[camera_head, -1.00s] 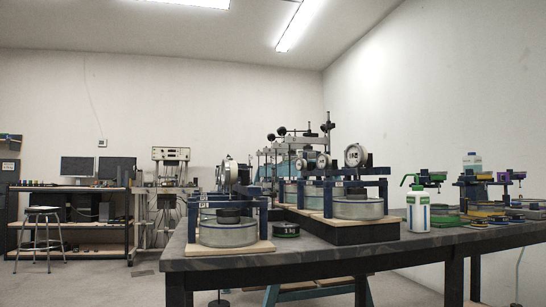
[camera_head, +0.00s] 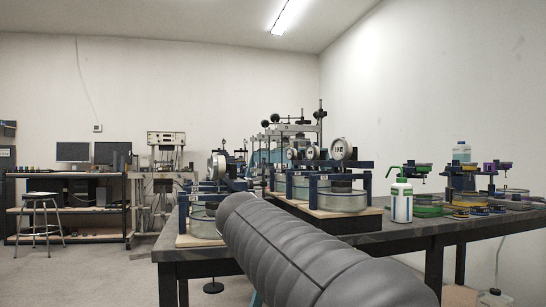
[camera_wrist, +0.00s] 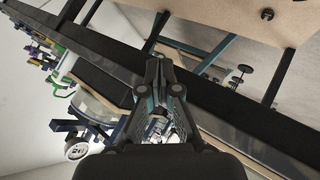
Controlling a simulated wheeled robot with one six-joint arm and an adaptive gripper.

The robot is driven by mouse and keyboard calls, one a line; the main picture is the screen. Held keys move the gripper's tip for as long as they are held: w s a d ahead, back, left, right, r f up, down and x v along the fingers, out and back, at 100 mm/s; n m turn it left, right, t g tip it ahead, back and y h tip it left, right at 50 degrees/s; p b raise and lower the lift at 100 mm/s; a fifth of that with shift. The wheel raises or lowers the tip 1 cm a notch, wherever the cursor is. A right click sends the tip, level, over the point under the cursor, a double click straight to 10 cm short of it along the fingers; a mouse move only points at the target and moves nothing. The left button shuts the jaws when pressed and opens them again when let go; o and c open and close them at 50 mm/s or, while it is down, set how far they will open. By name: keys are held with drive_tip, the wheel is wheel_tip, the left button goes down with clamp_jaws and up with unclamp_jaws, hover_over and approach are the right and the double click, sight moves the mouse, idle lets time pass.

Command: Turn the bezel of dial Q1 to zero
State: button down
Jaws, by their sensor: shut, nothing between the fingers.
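Several round dial gauges stand on frames over clear round cells on the bench. One dial (camera_head: 217,166) at the left is seen nearly edge-on. A larger dial (camera_head: 340,150) at the right shows its face, with two smaller ones (camera_head: 292,154) (camera_head: 311,152) left of it. No label is readable, so I cannot tell which is Q1, nor read any pointer. In the wrist view, a white-faced dial (camera_wrist: 76,151) lies at lower left, apart from my gripper. My gripper (camera_wrist: 160,62) is shut and empty, seen against the bench edge; my arm hides it in the head view.
The dark bench (camera_head: 400,238) carries a green-capped wash bottle (camera_head: 401,200) and, at the right, several coloured stands. A stool (camera_head: 42,213) and a desk with monitors (camera_head: 74,152) are at the far left. Open floor lies at front left.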

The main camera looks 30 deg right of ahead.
drive_tip(key=w+d+r+m+g+h+p, duration=0.1)
drive_tip(key=w+d+r+m+h, duration=0.1)
drive_tip(key=w+d+r, duration=0.3)
drive_tip(key=w+d+r+m+g+h+p, duration=0.1)
drive_tip(key=d+r+h, duration=0.2)
drive_tip(key=r, duration=0.5)
drive_tip(key=m+g+h+p, duration=0.1)
drive_tip(key=m+g+h, duration=0.2)
drive_tip(key=m+h, duration=0.15)
approach(343, 165)
drive_tip(key=s+r, duration=0.2)
drive_tip(key=s, duration=0.2)
drive_tip(key=shift+y, duration=0.25)
drive_tip(key=shift+w+d+r+p, duration=0.15)
drive_tip(key=shift+d+p, duration=0.2)
drive_tip(key=shift+d, duration=1.25)
drive_tip(key=shift+w+d+f+p, duration=0.1)
drive_tip(key=shift+d+p, duration=0.25)
drive_tip(key=shift+d, duration=1.3)
drive_tip(key=shift+d+m, duration=0.2)
drive_tip(key=shift+m, duration=0.05)
drive_tip(key=shift+a, duration=0.1)
drive_tip(key=shift+w+f+b, duration=0.5)
drive_tip(key=shift+w+f, duration=0.15)
drive_tip(key=shift+w, duration=0.2)
drive_tip(key=shift+w+f, duration=0.1)
drive_tip(key=shift+w, duration=0.2)
drive_tip(key=shift+w+f, duration=0.1)
drive_tip(key=shift+w, duration=0.2)
drive_tip(key=shift+w, duration=0.25)
